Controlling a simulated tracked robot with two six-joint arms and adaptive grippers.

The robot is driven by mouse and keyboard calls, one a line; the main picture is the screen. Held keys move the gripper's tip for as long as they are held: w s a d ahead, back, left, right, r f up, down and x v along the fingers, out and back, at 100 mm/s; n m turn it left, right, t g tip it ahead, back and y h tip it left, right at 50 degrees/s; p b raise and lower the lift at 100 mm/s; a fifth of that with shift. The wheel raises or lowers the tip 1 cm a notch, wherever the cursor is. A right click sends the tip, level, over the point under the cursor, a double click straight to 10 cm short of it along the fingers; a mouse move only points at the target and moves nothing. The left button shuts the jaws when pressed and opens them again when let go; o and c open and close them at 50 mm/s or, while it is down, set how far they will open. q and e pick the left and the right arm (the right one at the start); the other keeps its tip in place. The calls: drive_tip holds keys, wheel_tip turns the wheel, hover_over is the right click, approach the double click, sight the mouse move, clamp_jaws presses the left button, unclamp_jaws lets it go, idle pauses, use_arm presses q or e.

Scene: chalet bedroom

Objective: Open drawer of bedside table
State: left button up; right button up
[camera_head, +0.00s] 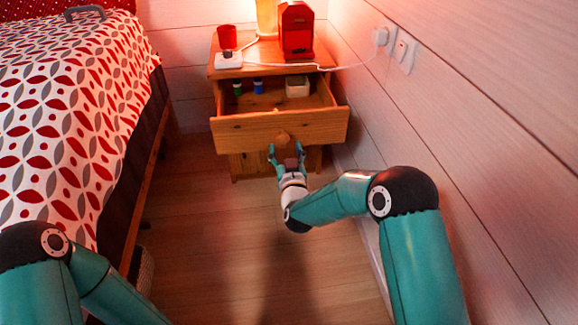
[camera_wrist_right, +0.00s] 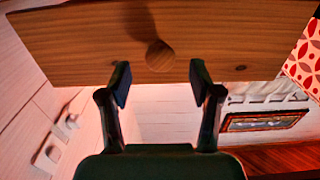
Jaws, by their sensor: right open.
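The wooden bedside table (camera_head: 214,71) stands against the back wall beside the bed. Its upper drawer (camera_head: 240,132) is pulled out, and I can see inside it. The drawer has a round wooden knob (camera_head: 283,137), which also shows in the right wrist view (camera_wrist_right: 160,56). My right gripper (camera_head: 287,150) is open in front of the drawer, its fingers apart. In the right wrist view the right gripper (camera_wrist_right: 159,82) has its fingertips on either side of the knob's line, just short of the knob, with nothing between them. My left gripper is out of view; only my left arm shows.
Inside the drawer are a green-capped bottle (camera_head: 237,88), a blue bottle (camera_head: 258,86) and a pale box (camera_head: 297,86). A red cup (camera_head: 227,38) and a red device (camera_head: 297,30) stand on top. The bed (camera_head: 70,110) is left, the wall right. Floor (camera_head: 230,230) is clear.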

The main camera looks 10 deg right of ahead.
drive_tip(key=s, duration=0.6)
drive_tip(key=shift+s, duration=0.35)
drive_tip(key=shift+w, duration=0.1)
